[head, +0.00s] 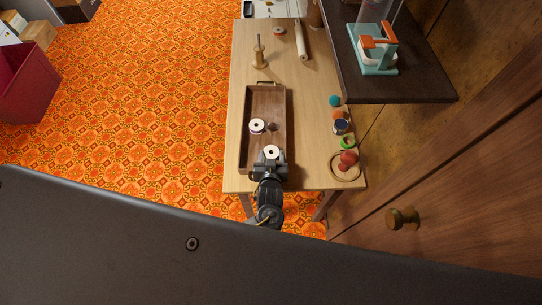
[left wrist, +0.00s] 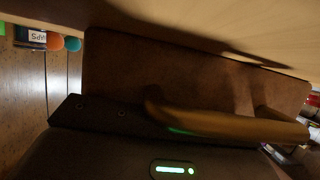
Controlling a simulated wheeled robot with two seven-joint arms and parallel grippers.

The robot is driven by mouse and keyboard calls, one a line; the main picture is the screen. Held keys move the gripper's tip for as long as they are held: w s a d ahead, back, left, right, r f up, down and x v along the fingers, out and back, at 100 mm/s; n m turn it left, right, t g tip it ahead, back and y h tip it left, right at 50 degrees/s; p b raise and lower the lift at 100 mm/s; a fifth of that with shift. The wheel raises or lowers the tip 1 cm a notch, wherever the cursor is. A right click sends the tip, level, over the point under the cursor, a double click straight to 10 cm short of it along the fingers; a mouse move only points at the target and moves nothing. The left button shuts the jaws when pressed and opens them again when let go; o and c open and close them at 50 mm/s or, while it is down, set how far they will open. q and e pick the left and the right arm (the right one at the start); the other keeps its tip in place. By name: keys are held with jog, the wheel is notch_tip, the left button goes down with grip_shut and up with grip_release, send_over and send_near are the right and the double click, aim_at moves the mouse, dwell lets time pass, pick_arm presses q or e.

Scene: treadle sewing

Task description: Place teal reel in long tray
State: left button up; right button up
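The long tray (head: 249,112) is a dark wooden box on the table, with a handle at its far end. A white-topped reel (head: 257,126) stands inside it, with a small dark round thing (head: 272,127) to its right. My left gripper (head: 271,157) is over the tray's near end, at a second white-topped reel (head: 272,152). The colour of that reel's side is hidden, and I cannot tell whether the fingers grip it. In the left wrist view a brown wooden wall and a blurred gold-brown bar fill the middle. No reel is clearly teal. My right gripper is not in view.
Along the table's right side are a teal ball (head: 335,101), an orange ball (head: 339,115), a dark-blue round thing (head: 341,127), a green ring (head: 348,142) and a red thing (head: 348,160) by a wooden hoop. A dark raised shelf (head: 400,90) overhangs at right. A wooden spindle (head: 260,55) stands beyond the tray.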

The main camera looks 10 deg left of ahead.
pick_arm(q)
jog(key=shift+r, duration=0.15)
jog(key=v, duration=0.7)
jog(key=shift+s+d+r+b, duration=0.1)
jog(key=shift+s+r+b, duration=0.1)
jog(key=shift+b, duration=0.15)
dwell(0.3)
